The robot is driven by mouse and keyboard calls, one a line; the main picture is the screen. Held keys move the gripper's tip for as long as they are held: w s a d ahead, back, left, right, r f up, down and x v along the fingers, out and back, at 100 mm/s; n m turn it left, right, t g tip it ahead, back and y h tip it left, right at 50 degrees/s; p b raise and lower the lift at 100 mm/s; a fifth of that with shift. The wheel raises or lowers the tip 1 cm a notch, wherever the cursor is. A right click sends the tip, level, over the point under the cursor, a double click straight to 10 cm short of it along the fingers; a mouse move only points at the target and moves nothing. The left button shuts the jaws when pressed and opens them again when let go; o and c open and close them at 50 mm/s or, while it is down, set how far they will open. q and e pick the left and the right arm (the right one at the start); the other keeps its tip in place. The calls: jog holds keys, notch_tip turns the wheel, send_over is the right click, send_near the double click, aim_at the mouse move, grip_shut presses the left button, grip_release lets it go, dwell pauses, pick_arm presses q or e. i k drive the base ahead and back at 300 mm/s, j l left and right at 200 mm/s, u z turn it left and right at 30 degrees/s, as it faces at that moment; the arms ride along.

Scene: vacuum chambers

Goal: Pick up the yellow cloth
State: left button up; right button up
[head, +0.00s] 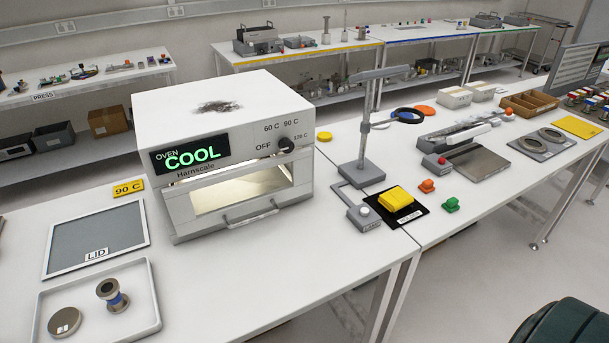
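Two yellow things could be the yellow cloth, and I cannot tell for sure which one is. A thick yellow folded-looking pad (396,198) lies on a black labelled mat (410,215) near the front edge of the bench, right of the oven. A flat yellow sheet (579,127) lies at the far right of the bench, beside a grey plate with two round discs (545,141). Nothing covers either one. Neither of my grippers shows in the head view.
The oven (225,150) reads COOL. A dark green rounded object (565,322) is at lower right.

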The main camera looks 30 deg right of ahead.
aim_at(397, 198)
jog(key=z, duration=0.4)
jog(key=i+l+z, duration=0.1)
jog(key=z, duration=0.65)
jog(key=i+z, duration=0.15)
jog(key=z, duration=0.25)
